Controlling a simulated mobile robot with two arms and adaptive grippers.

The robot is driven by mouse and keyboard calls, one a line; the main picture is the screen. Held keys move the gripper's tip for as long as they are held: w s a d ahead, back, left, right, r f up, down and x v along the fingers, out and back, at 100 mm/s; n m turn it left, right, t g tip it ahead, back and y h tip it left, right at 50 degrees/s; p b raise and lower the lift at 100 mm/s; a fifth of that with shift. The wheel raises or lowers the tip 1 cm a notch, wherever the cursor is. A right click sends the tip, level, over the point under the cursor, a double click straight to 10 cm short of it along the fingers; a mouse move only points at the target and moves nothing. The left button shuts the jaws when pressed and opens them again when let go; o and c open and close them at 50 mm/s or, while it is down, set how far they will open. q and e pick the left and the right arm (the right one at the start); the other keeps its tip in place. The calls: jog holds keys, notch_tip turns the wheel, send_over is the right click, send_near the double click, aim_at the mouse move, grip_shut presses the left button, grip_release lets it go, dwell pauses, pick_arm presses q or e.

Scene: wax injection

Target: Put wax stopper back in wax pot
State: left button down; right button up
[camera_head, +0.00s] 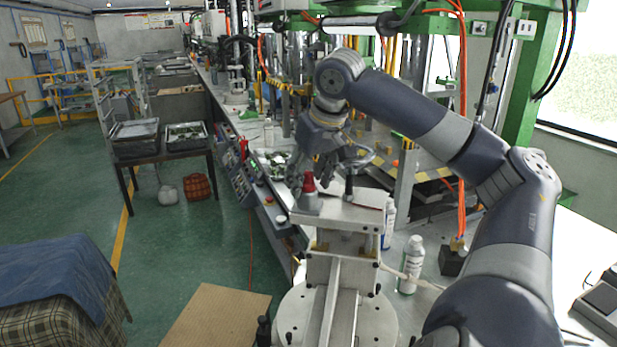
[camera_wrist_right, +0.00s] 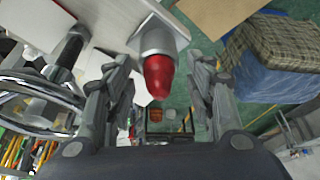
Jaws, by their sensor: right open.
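A red, rounded cone on a grey metal collar, which looks like the wax stopper (camera_head: 309,184), stands upright on the left of the pale metal machine top. In the right wrist view the stopper (camera_wrist_right: 158,76) lies between the two fingers, with gaps on both sides. My right gripper (camera_head: 318,172) is open just above and behind it; in its wrist view the gripper (camera_wrist_right: 162,88) holds nothing. The wax pot is not clearly identifiable; the pale machine (camera_head: 341,268) under the stopper may be part of it. My left gripper is out of view.
A black post with a curved metal handle (camera_head: 349,185) stands close to the right of the stopper. White bottles (camera_head: 411,262) stand right of the machine. Green-framed machinery (camera_head: 520,100) rises behind my right arm. Open floor lies left.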

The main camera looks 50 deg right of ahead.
jog(key=v, duration=1.2)
dwell(0.3)
